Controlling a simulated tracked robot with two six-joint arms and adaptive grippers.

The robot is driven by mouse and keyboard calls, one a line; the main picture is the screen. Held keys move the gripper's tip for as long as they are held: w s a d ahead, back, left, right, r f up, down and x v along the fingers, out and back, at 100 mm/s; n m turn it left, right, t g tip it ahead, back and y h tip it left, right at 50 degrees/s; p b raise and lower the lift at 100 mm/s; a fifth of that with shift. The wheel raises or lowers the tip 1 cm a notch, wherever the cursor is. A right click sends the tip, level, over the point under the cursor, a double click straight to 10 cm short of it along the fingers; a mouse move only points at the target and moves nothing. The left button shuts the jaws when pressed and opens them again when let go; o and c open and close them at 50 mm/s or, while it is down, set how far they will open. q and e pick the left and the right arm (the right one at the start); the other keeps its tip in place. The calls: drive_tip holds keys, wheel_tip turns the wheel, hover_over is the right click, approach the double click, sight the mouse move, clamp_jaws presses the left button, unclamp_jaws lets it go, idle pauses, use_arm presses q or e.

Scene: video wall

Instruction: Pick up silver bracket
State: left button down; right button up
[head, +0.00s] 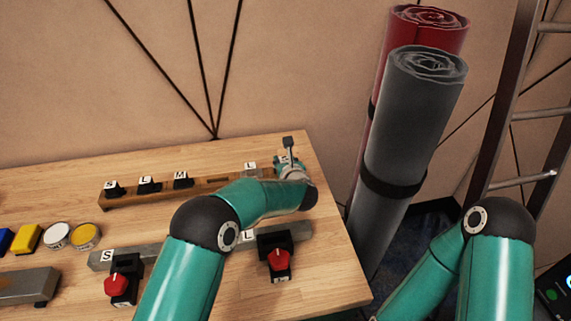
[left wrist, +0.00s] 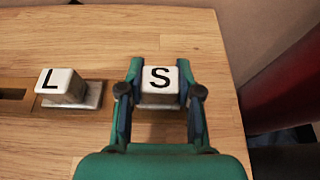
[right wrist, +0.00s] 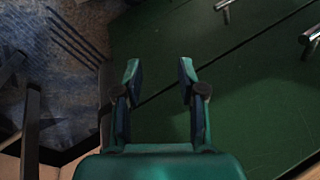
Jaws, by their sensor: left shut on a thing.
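A silver bracket with a white top marked S (left wrist: 160,79) sits between the fingers of my left gripper (left wrist: 160,98) in the left wrist view. The gripper is shut on it near the table's right end. In the head view my left gripper (head: 288,166) is at the right end of the wooden rail, and the bracket is mostly hidden. A second silver bracket, marked L (left wrist: 62,84), sits just left of it on the rail. My right gripper (right wrist: 156,85) is open and empty, away from the table.
Black brackets marked S, L and M (head: 149,185) stand on the wooden rail (head: 215,182). Yellow and white round pieces (head: 58,235) are at left. Grey and red rolls (head: 408,130) and a ladder (head: 505,100) stand right of the table.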

use_arm(q)
wheel_tip(320, 180, up, 20)
drive_tip(key=shift+f, duration=0.25)
idle(0.6)
